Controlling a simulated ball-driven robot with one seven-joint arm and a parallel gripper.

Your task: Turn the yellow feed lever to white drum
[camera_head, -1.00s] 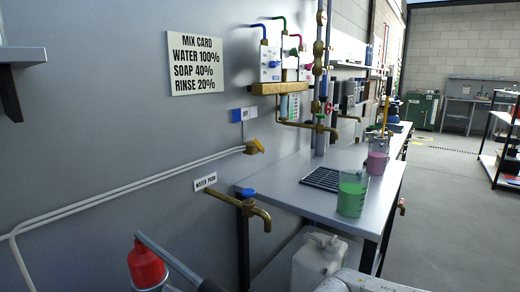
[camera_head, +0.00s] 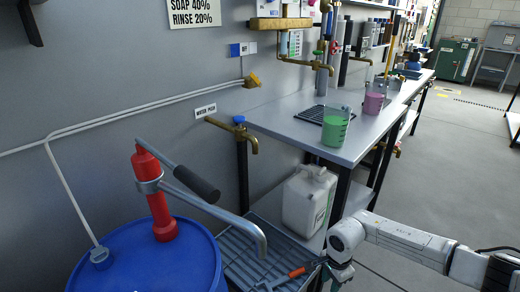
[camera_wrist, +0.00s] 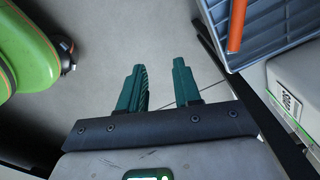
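The yellow feed lever (camera_head: 254,80) sits on a brass valve on the grey wall, at the end of two white pipes. A small blue and white plate (camera_head: 243,49) is fixed just above it. My gripper (camera_head: 338,272) is low at the bottom right of the head view, far from the lever. In the wrist view my gripper's green fingers (camera_wrist: 160,78) are apart with only floor between them. The lever is not in the wrist view. I cannot make out a white drum; a blue drum (camera_head: 150,262) stands at lower left.
A red hand pump (camera_head: 158,195) with a spout rises from the blue drum. A brass tap (camera_head: 240,132) projects below the lever. A white canister (camera_head: 308,200) stands under the bench (camera_head: 275,118). An orange-handled tool (camera_head: 297,272) lies at the grey tray (camera_wrist: 270,45).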

